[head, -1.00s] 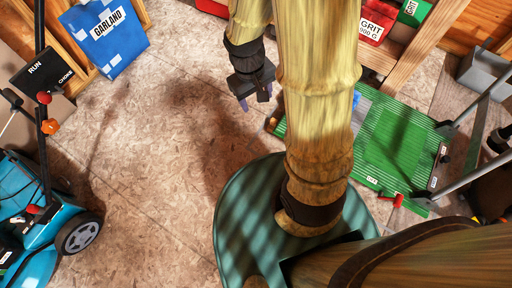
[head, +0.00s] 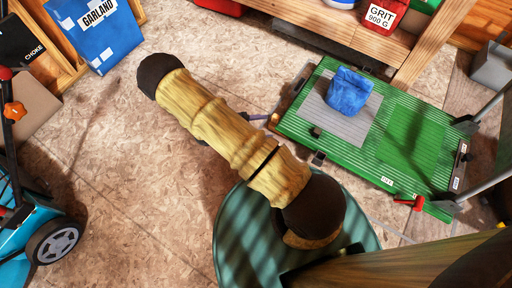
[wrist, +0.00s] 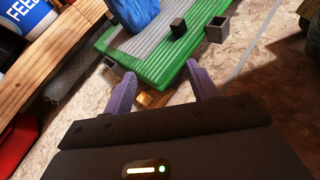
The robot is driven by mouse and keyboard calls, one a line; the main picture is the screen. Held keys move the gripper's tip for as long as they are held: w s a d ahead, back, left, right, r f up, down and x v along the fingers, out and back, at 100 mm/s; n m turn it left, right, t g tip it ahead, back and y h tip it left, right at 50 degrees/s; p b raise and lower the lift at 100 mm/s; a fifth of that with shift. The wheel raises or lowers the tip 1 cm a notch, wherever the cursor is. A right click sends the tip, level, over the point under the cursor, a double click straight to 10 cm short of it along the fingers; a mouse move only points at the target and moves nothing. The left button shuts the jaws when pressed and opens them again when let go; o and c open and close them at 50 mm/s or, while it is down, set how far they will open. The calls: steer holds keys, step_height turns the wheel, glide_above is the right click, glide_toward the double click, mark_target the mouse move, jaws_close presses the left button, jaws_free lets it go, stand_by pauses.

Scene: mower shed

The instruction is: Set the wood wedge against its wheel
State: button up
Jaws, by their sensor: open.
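A wood-coloured piece (wrist: 152,99), seemingly the wood wedge, lies beside the near edge of the green ribbed platform (wrist: 165,72) in the wrist view. My gripper (wrist: 160,82) is open, its two purple fingers either side of this piece with visible gaps. The fingers partly hide it, and its full shape is unclear. In the head view, a brown wooden strip (head: 283,104) shows at the platform's left end; my gripper is mostly hidden by my arm, with a purple fingertip (head: 258,117) showing. I cannot make out a wheel under the platform.
A blue crumpled bundle (head: 348,92) lies on a grey mat on the platform. A small black block (wrist: 178,28) sits near the platform's edge. A wooden shelf (head: 330,22) stands behind. A turquoise mower (head: 30,235) stands at left. The floor between is clear.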

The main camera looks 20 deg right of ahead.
mark_target(274, 120)
steer(key=w+f+n+t+b, duration=0.1)
steer(key=f+n+t, duration=0.2)
steer(key=f, duration=0.2)
steer(key=w+f+n+t+b, duration=0.1)
steer(key=f+n+t+b, duration=0.1)
steer(key=f, duration=0.4)
steer(key=a+f+n+t+b, duration=0.1)
steer(key=f+n+t+b, duration=0.1)
steer(key=f+n+t, duration=0.2)
steer(key=shift+w+f+t+h, duration=0.35)
steer(key=shift+f+t, duration=0.25)
steer(key=shift+f, duration=0.3)
steer(key=shift+w+a+f+n+t, duration=0.15)
steer(key=shift+f+n+t, duration=0.15)
steer(key=shift+n, duration=0.2)
steer(key=b+x, duration=0.5)
steer(key=x, duration=1.1)
steer(key=shift+f, duration=0.25)
steer(key=shift+w+d+r, duration=0.1)
steer(key=shift+w+d, duration=0.3)
steer(key=shift+d, duration=0.2)
